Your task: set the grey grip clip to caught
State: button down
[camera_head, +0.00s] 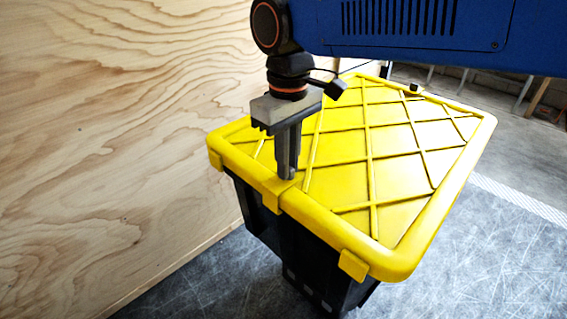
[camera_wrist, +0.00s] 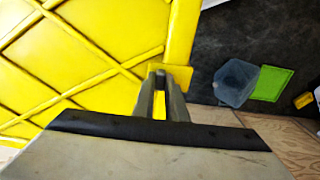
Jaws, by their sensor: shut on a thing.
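A black tote (camera_head: 290,250) with a ribbed yellow lid (camera_head: 400,175) stands by the plywood wall, its lid lying on top. A yellow clip (camera_head: 268,191) sits at the middle of the lid's near edge and also shows in the wrist view (camera_wrist: 181,77). My gripper (camera_head: 287,174) points straight down at this clip. In the wrist view its fingertips (camera_wrist: 160,76) are close together at the clip's inner end, shut on it; the tips hide the exact contact. I see no clip that is plainly grey.
Another yellow clip (camera_head: 353,265) sits near the lid's near right corner. A plywood wall (camera_head: 110,120) rises close on the left. Scuffed grey floor (camera_head: 480,260) is free on the right. The wrist view shows a bluish container (camera_wrist: 236,82) and a green panel (camera_wrist: 271,84) beyond the lid.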

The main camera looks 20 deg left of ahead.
jog(key=c, duration=1.8)
grip_release()
jog(key=shift+o, duration=0.2)
notch_tip(320, 180, up, 17)
jog(key=shift+r, duration=0.2)
